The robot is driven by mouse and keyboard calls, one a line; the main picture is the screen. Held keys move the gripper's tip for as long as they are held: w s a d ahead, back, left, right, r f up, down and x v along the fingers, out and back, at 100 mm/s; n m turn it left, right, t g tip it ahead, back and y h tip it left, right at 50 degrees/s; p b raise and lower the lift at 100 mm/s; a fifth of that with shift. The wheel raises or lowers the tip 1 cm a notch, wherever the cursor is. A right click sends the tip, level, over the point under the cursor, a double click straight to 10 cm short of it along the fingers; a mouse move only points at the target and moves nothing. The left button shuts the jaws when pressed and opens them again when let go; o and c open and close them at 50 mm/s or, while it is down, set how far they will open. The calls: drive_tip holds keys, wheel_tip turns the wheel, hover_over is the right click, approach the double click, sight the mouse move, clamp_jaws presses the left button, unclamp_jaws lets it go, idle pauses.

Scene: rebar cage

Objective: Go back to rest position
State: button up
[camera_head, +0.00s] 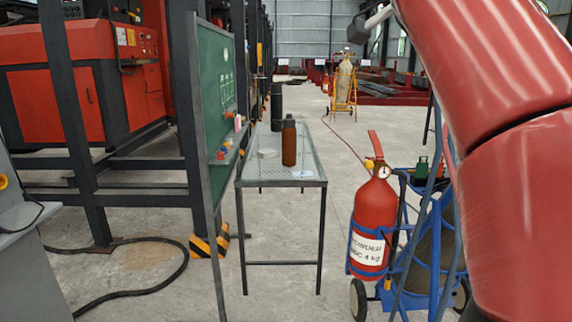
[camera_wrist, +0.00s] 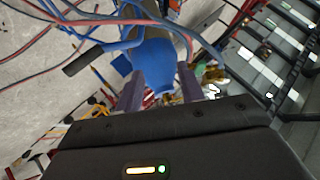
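My red arm fills the right side of the head view, and my gripper is out of that view. In the wrist view my gripper (camera_wrist: 160,90) shows two dark fingers standing apart above its black body, so it looks open. A blue part (camera_wrist: 152,62) shows just beyond the fingers. I see no sign that it is held, but its exact distance is unclear.
A blue cart (camera_head: 412,258) with a red fire extinguisher (camera_head: 373,222) stands beside my arm. A metal table (camera_head: 262,178) holds a brown bottle (camera_head: 289,143). A green board (camera_head: 216,95) stands left. Red and blue hoses (camera_wrist: 75,18) cross the wrist view. Concrete floor lies open ahead.

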drive_tip(key=s+a+f+n+y, duration=0.2)
drive_tip(key=s+f+n, duration=0.4)
drive_tip(key=f, duration=0.8)
drive_tip(key=s+a+f+n+g+y, duration=0.1)
drive_tip(key=s+f+n, duration=0.4)
drive_tip(key=f, duration=0.9)
drive_tip(key=s+a+f+n+g+y, duration=0.1)
drive_tip(key=s+a+f+n+y, duration=0.3)
drive_tip(key=f, duration=1)
drive_tip(key=s+n, duration=0.2)
drive_tip(key=s, duration=0.1)
drive_tip(key=shift+s+n, duration=0.2)
drive_tip(key=shift+n, duration=0.1)
drive_tip(key=shift+f, duration=0.1)
